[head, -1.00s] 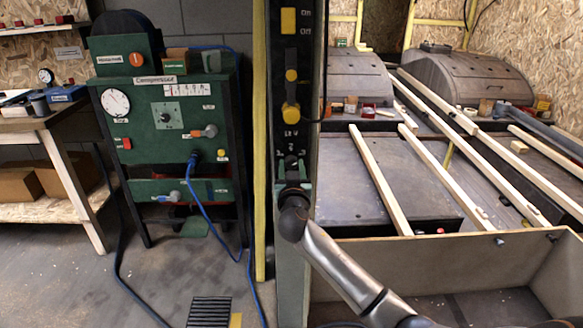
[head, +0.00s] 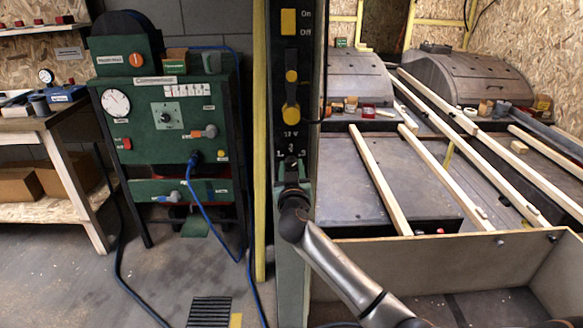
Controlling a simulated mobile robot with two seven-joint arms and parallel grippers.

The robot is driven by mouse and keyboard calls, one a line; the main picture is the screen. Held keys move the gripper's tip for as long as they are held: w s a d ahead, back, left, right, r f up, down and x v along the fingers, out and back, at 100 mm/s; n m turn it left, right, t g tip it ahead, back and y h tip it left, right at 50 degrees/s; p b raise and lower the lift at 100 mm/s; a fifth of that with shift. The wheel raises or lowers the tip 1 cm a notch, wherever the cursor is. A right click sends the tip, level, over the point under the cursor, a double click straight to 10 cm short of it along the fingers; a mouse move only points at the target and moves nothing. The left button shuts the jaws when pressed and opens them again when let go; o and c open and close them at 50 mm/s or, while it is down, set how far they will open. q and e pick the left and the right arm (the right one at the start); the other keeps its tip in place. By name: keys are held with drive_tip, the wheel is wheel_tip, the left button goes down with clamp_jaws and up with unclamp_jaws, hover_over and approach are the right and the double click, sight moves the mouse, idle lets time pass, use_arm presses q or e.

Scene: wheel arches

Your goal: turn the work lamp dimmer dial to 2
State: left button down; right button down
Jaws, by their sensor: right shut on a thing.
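The work lamp dimmer dial (head: 291,161) is low on the narrow black panel (head: 292,60) of the post in the middle of the head view. Small pale numbers stand around it, but they are too small to read surely, and the dial's pointer is hidden. My right gripper (head: 291,169) reaches up to the dial from below and is shut on it. Its dark wrist and my silver arm cover the panel's lower part. My left gripper is not in view.
Above the dial on the panel are a yellow on/off switch (head: 289,22) and a yellow lever (head: 291,108). The green compressor (head: 168,120) stands to the left with a blue hose. Right of the post is a van bed with wooden battens (head: 380,180) and wheel arches (head: 470,78).

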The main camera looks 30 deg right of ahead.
drive_tip(key=n+p, duration=0.1)
drive_tip(key=n, duration=0.2)
drive_tip(key=shift+n, duration=1.2)
drive_tip(key=shift+d+r+n+p, duration=0.1)
drive_tip(key=shift+n+p, duration=0.45)
drive_tip(key=shift+n, duration=0.95)
drive_tip(key=shift+n+p, duration=0.45)
drive_tip(key=shift+n, duration=0.15)
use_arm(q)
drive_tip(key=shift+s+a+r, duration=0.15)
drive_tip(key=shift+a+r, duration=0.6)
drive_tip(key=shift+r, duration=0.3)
use_arm(e)
drive_tip(key=shift+n, duration=0.3)
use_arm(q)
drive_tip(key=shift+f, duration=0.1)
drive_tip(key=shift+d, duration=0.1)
use_arm(e)
drive_tip(key=shift+c, duration=2.2)
unclamp_jaws()
